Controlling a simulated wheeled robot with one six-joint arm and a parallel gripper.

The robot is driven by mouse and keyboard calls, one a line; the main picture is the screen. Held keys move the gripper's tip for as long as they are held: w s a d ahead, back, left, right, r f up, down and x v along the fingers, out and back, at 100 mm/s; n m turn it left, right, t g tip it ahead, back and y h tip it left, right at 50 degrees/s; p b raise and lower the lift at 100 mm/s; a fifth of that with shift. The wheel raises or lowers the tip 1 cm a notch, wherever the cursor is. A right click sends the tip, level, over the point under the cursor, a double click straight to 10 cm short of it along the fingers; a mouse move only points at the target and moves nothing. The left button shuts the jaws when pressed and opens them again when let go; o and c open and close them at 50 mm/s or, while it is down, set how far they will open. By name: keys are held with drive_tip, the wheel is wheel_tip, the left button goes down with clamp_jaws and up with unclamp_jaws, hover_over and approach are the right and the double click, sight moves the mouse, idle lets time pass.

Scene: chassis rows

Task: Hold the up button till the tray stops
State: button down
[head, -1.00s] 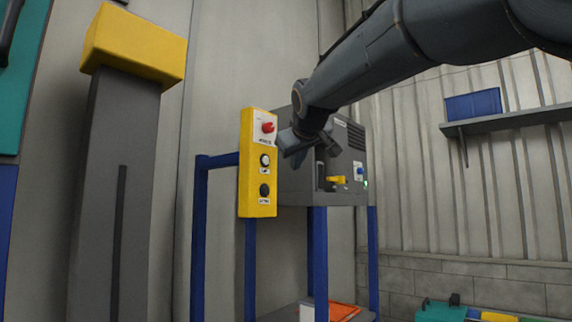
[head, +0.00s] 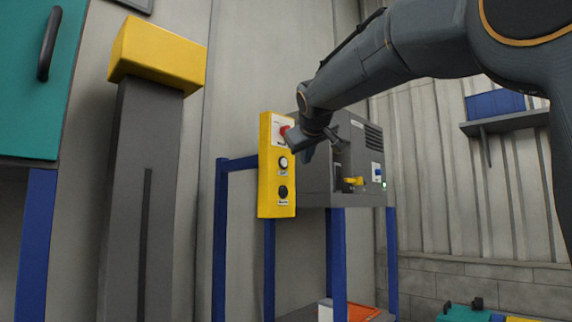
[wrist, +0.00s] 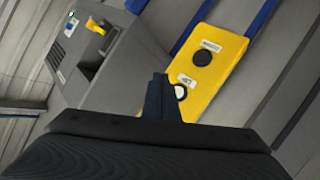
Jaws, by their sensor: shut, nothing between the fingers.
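A yellow control panel (head: 277,206) stands upright in the head view, with a red button (head: 284,131) at the top, a white button (head: 283,162) in the middle and a black button (head: 283,191) at the bottom. Their labels are too small to read surely. My gripper (head: 304,157) is shut and empty, just right of the panel near the white button's height. In the wrist view the closed fingers (wrist: 160,92) show beside the white button (wrist: 180,92), partly covering it; the black button (wrist: 203,58) is clear. I cannot tell whether the fingers touch the panel. No tray is clearly identifiable.
A grey box (head: 357,157) with a yellow handle (head: 353,181) stands close behind the panel. Blue posts (head: 337,255) support it. A grey post with a yellow top (head: 157,54) stands left. A shelf with a blue bin (head: 494,103) is at right.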

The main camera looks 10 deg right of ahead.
sight(284, 163)
drive_tip(key=shift+w+a, duration=0.75)
drive_tip(key=shift+w, duration=0.25)
drive_tip(key=shift+w+a, duration=0.75)
drive_tip(key=shift+w, duration=0.25)
drive_tip(key=shift+w+a, duration=0.1)
idle(0.6)
drive_tip(key=shift+w+a, duration=0.15)
